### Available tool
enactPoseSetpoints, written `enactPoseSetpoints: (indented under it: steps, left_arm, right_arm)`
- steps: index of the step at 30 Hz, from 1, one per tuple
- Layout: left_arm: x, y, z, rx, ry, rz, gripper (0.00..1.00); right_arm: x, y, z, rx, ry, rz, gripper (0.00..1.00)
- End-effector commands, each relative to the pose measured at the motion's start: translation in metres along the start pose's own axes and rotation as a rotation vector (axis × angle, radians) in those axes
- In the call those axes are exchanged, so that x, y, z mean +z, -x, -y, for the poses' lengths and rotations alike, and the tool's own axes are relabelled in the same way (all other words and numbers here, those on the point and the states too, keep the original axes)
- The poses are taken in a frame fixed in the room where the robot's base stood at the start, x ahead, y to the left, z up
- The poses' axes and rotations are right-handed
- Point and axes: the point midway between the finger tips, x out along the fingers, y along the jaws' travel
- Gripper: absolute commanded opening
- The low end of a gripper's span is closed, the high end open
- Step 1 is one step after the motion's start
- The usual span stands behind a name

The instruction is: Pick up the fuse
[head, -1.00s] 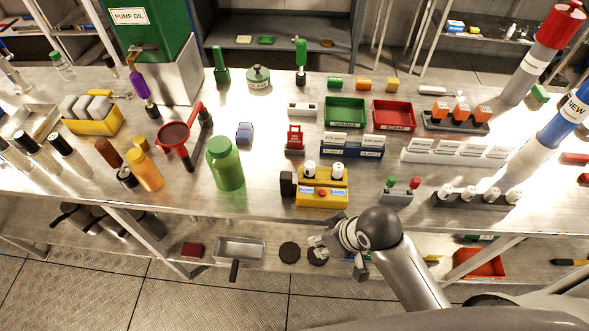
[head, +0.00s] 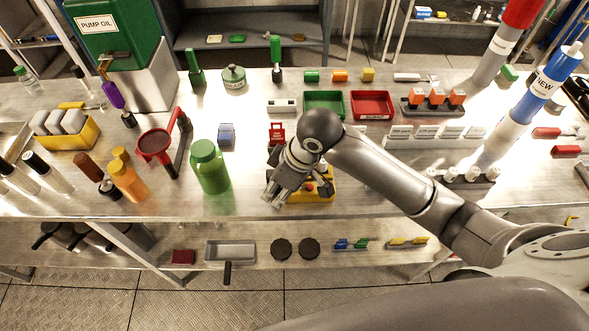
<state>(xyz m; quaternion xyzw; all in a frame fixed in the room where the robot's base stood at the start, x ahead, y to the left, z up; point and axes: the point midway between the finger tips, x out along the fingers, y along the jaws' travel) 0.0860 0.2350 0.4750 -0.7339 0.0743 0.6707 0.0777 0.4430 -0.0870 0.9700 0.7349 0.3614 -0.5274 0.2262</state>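My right gripper (head: 279,195) is over the front of the bench, with its fingers pointing down and to the left. It hides the left part of a yellow box (head: 318,196), including most of its top. I cannot tell whether the gripper touches the box or whether its fingers are apart. No object clearly shows as the fuse. Small green (head: 312,77), orange (head: 340,76) and yellow (head: 367,75) pieces lie at the back, and a white block (head: 282,106) sits left of the green tray (head: 324,104). My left gripper is not in view.
A green bottle (head: 210,167) stands left of my gripper, and a red funnel (head: 154,143) is farther left. A red tray (head: 372,105) and a rack of orange pieces (head: 433,99) are behind my forearm. The bench has bare metal around the bottle.

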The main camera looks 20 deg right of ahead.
Motion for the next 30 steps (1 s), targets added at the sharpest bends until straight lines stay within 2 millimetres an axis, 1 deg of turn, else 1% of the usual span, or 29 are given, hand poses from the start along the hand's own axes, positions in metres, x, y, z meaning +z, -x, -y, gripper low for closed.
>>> enactPoseSetpoints:
  steps: [1, 5, 12, 15, 18, 20, 22, 30]
  left_arm:
    - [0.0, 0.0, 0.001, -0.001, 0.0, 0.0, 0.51]
    - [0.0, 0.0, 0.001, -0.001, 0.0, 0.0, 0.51]
    - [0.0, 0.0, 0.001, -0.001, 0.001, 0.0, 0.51]
    - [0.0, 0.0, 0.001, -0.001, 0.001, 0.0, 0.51]
    - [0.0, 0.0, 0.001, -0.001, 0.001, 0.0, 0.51]
    - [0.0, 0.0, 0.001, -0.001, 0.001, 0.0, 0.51]
    - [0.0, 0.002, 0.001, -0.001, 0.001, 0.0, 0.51]
    - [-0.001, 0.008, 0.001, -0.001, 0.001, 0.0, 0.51]
  right_arm:
    - [-0.004, 0.006, -0.01, 0.009, 0.015, 0.016, 0.34]
    - [-0.01, 0.02, -0.03, 0.016, 0.042, 0.064, 0.34]
    - [-0.016, 0.058, -0.074, 0.037, 0.048, 0.158, 0.34]
    - [-0.017, 0.07, -0.086, 0.041, 0.039, 0.182, 0.34]
    - [-0.016, 0.078, -0.093, 0.043, 0.031, 0.196, 0.34]
    - [-0.016, 0.079, -0.095, 0.043, 0.028, 0.201, 0.34]
    - [-0.015, 0.074, -0.095, 0.041, 0.027, 0.204, 0.34]
    - [-0.006, 0.035, -0.097, 0.04, 0.026, 0.203, 0.34]
